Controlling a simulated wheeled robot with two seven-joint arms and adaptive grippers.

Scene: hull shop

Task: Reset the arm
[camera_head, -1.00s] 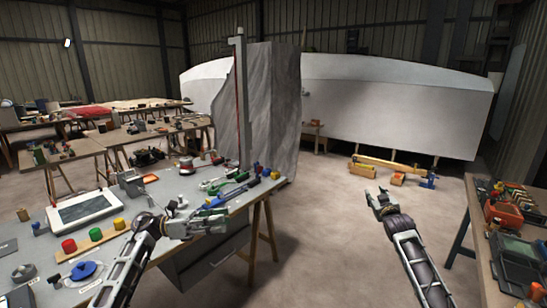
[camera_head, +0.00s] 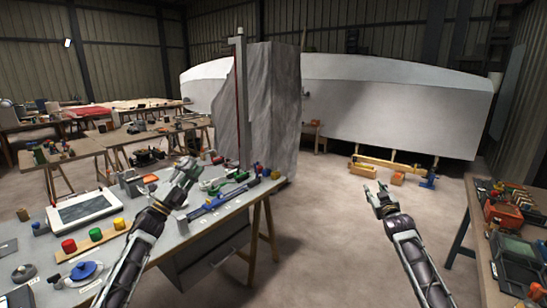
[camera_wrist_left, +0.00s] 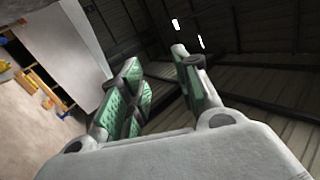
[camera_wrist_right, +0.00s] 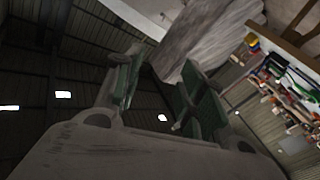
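My left arm comes in over the grey workbench (camera_head: 185,255) from the front. Its gripper (camera_head: 187,165) is raised and points up and away, above the bench's far part. The left wrist view shows its green-padded fingers (camera_wrist_left: 162,85) spread apart with nothing between them. My right arm reaches over open floor, between the bench and the right table. Its gripper (camera_head: 377,194) points up and forward. The right wrist view shows its fingers (camera_wrist_right: 160,88) apart and empty. Neither gripper touches anything that I can see.
The grey bench carries a white-framed tablet (camera_head: 84,210), a red cylinder (camera_head: 68,246), a blue round tool (camera_head: 84,270) and blue-green clamps (camera_head: 222,200). A right table (camera_head: 462,235) holds tool cases. A draped column (camera_head: 270,110) stands behind the bench. Floor (camera_head: 340,250) between tables is clear.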

